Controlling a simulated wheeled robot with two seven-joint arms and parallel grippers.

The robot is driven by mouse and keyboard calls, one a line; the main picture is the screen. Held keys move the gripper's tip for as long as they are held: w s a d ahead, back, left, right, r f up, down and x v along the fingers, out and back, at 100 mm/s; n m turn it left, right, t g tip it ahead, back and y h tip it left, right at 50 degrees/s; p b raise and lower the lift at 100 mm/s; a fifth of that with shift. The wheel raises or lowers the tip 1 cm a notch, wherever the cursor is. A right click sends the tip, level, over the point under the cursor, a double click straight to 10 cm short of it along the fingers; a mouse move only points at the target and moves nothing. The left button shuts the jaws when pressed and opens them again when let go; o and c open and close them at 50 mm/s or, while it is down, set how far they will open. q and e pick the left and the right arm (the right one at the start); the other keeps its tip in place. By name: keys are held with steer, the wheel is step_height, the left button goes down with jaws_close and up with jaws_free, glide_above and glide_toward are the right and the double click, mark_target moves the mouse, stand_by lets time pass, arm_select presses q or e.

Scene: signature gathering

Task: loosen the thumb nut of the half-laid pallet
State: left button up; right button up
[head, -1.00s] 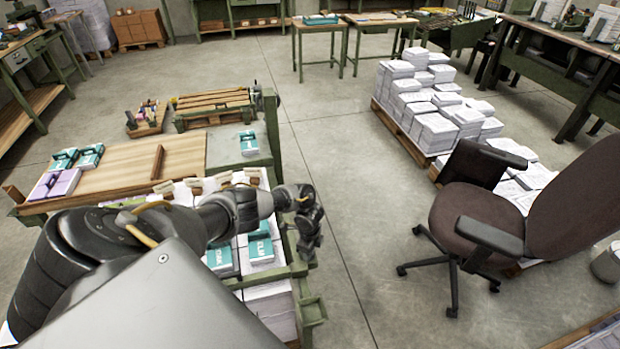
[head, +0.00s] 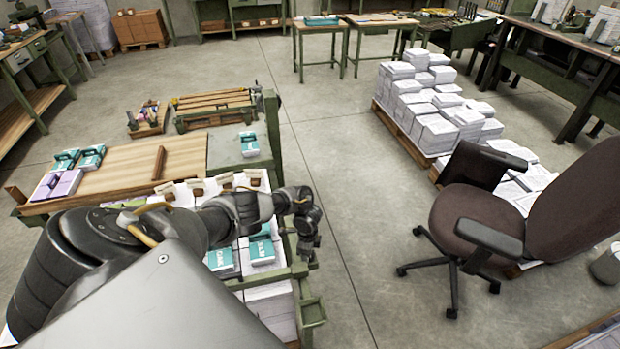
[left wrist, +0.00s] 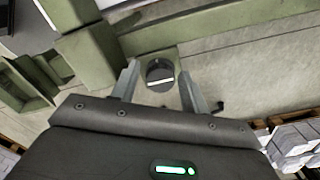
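A dark round knob (left wrist: 160,73), which looks like the thumb nut, sits on a green bracket (left wrist: 172,55) in the left wrist view. A pale bar crosses its face. My left gripper (left wrist: 158,92) is open, with one finger on each side of the knob and a gap showing at both. In the head view, my left gripper (head: 308,262) points down beside the right side of a green frame (head: 312,312) holding stacks of paper and teal-topped bundles (head: 262,252). My arm hides part of these stacks, and the knob is not visible there. My right gripper is not in view.
A wooden board (head: 125,172) lies left of the stacks. A slatted wooden pallet (head: 213,100) stands behind it. White paper stacks (head: 437,130) and a brown office chair (head: 480,225) stand at the right. Bare floor (head: 350,190) lies between.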

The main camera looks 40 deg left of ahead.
arm_select(q)
steer(key=shift+o, duration=0.9)
steer(key=shift+d, duration=0.1)
steer(key=shift+w+d, duration=0.1)
step_height(320, 180, up, 11)
steer(key=p, duration=0.1)
steer(key=shift+p, duration=0.3)
steer(key=shift+f, duration=0.1)
